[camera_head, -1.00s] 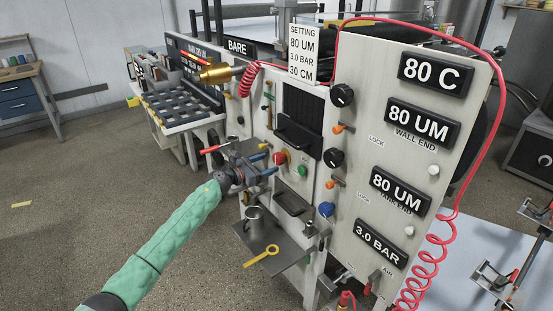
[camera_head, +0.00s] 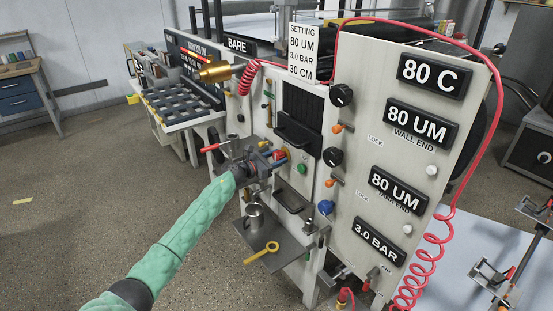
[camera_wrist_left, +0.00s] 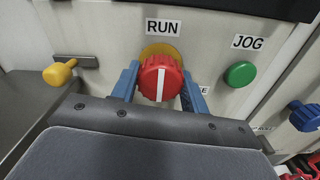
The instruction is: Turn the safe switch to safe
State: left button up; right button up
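The safe switch is a red round knob (camera_wrist_left: 160,80) with a white line on a yellow base. In the left wrist view the line points up to the RUN label (camera_wrist_left: 163,27). Another label at its lower right is mostly hidden; only its end shows. My left gripper (camera_wrist_left: 160,88) has its two blue fingers on either side of the knob, very close to it. It looks open, though contact cannot be made out. In the head view my left gripper (camera_head: 277,159) is at the panel, partly covering the red knob (camera_head: 280,153). My right gripper is not in view.
A green JOG button (camera_wrist_left: 240,74) is right of the knob, with a blue knob (camera_wrist_left: 304,116) farther right. A yellow knob (camera_wrist_left: 60,73) is at the left. Below the gripper, a grey shelf (camera_head: 281,262) holds a metal cup (camera_head: 255,216) and a yellow ring-ended tool (camera_head: 262,255).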

pick_arm(q)
jog(key=shift+c, duration=0.8)
jog(key=shift+n, duration=1.2)
jog(key=n, duration=0.2)
jog(key=shift+n, duration=0.4)
jog(key=n+p, duration=0.2)
jog(key=n, duration=0.4)
jog(key=shift+r, duration=0.1)
jog(key=n+p, duration=0.2)
jog(key=n, duration=0.3)
jog(key=shift+n+p, duration=0.5)
jog(key=shift+n, duration=0.5)
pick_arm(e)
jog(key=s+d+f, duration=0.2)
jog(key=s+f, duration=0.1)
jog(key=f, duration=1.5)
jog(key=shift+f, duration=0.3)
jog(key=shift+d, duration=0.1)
